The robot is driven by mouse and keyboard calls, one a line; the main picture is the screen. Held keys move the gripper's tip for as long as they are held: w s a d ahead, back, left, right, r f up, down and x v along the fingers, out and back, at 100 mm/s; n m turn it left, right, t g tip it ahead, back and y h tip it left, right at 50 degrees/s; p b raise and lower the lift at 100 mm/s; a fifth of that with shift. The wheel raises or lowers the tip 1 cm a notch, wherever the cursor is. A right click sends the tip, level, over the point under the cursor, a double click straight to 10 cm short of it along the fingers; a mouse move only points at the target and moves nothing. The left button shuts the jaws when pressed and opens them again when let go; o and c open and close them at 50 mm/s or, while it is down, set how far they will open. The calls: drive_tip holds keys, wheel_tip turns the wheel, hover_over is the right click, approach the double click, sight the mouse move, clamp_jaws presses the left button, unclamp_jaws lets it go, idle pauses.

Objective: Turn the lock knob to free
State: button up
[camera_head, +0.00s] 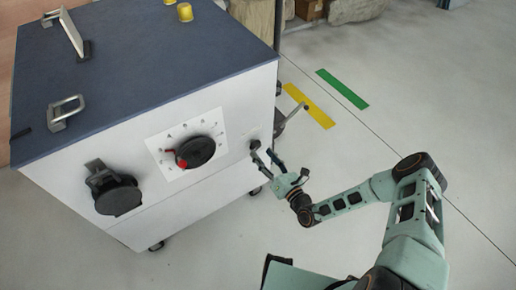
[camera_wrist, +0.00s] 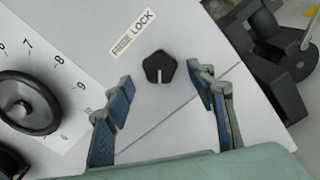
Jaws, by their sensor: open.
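The lock knob (camera_wrist: 160,67) is a small black five-sided knob on the white front panel, with a pale line running from its middle to its lower edge in the wrist view. My gripper (camera_wrist: 159,76) is open, with one blue-grey finger on each side of the knob and visible gaps to both.
A numbered dial (camera_head: 195,152) with a red mark is left of my gripper on the white cabinet (camera_head: 225,185). A black round handle (camera_head: 118,195) is farther left. A dark bracket with a lever (camera_wrist: 275,60) lies close on the right. The floor right of the cabinet is clear.

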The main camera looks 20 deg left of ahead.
drive_tip(key=v, duration=0.7)
idle(0.3)
